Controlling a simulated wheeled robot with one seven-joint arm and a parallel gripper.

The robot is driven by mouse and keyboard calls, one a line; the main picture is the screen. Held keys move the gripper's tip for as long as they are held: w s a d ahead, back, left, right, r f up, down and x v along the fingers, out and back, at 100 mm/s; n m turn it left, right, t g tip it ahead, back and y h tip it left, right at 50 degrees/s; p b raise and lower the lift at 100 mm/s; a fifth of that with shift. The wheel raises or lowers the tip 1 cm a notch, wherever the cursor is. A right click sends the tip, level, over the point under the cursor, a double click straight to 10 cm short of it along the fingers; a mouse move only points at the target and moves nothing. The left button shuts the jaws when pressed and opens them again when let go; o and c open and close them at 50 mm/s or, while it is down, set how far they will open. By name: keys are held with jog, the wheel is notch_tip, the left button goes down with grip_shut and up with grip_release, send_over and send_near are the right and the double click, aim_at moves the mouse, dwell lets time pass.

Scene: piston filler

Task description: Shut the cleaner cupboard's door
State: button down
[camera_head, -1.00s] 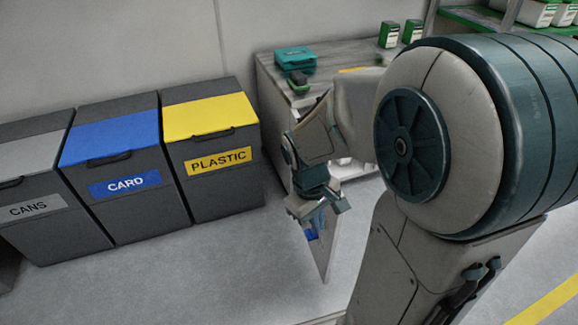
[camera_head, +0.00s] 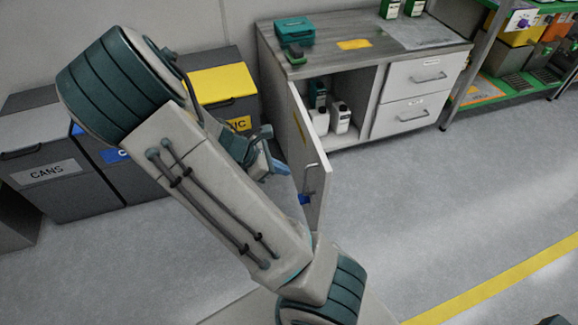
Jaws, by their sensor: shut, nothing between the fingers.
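The cleaner cupboard's door (camera_head: 299,135) stands open, swung out from the left edge of the cupboard toward me. A bar handle (camera_head: 313,180) shows near its free edge, with a small blue item low on the door. Inside the cupboard (camera_head: 368,92), bottles (camera_head: 341,117) stand on the floor of the open compartment. My gripper (camera_head: 280,169) is just left of the door, on its outer side, partly hidden behind my arm. Its fingers are shut and empty. I cannot tell whether they touch the door.
Bins for cans (camera_head: 45,172), card and plastic (camera_head: 222,83) stand at the left, partly behind my arm. Drawers (camera_head: 416,77) are right of the compartment. A green shelf (camera_head: 518,88) is at the far right. The floor right of the door is clear.

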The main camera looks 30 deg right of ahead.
aim_at(322, 179)
jog(key=shift+s+d+f+b, duration=0.5)
jog(key=shift+d+f+b, duration=0.3)
jog(key=shift+d, duration=0.65)
jog(key=shift+s+d+f+b, duration=0.55)
jog(key=shift+d+f, duration=0.5)
jog(key=shift+d, duration=0.45)
jog(key=shift+s+d+f+b, duration=0.5)
jog(key=shift+d+f+b, duration=0.3)
jog(key=shift+d, duration=0.65)
jog(key=shift+f, duration=0.1)
